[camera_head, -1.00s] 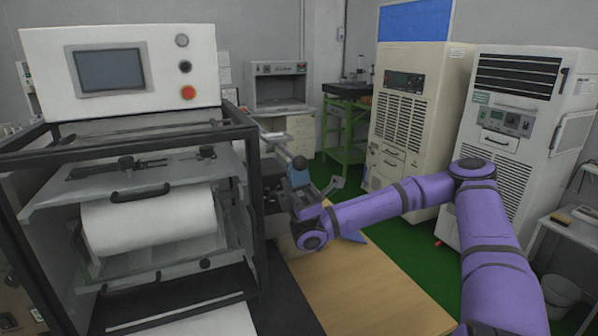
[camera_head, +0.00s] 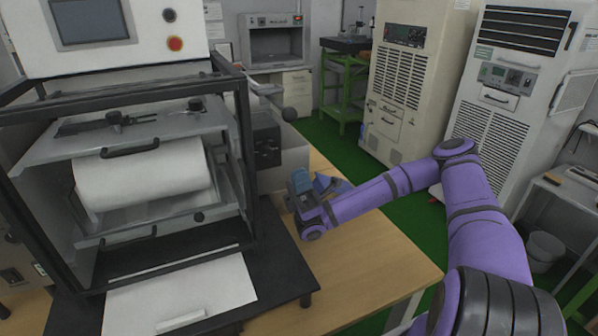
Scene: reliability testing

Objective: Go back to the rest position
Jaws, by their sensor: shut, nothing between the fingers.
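My purple arm reaches in from the lower right and ends over the wooden table (camera_head: 377,258), just right of the test machine (camera_head: 231,165). My gripper (camera_head: 300,183) is at the arm's end, small and partly hidden by the wrist. It is shut, with nothing seen in it. It stands apart from the machine's dark frame, and a blue part shows around the wrist.
The machine holds a white roll (camera_head: 145,180) and has a white sheet (camera_head: 180,298) before it on a black base. Two tall cabinets (camera_head: 405,85) (camera_head: 510,110) stand behind my arm. A green stand (camera_head: 343,88) is at the back. The table's right front is clear.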

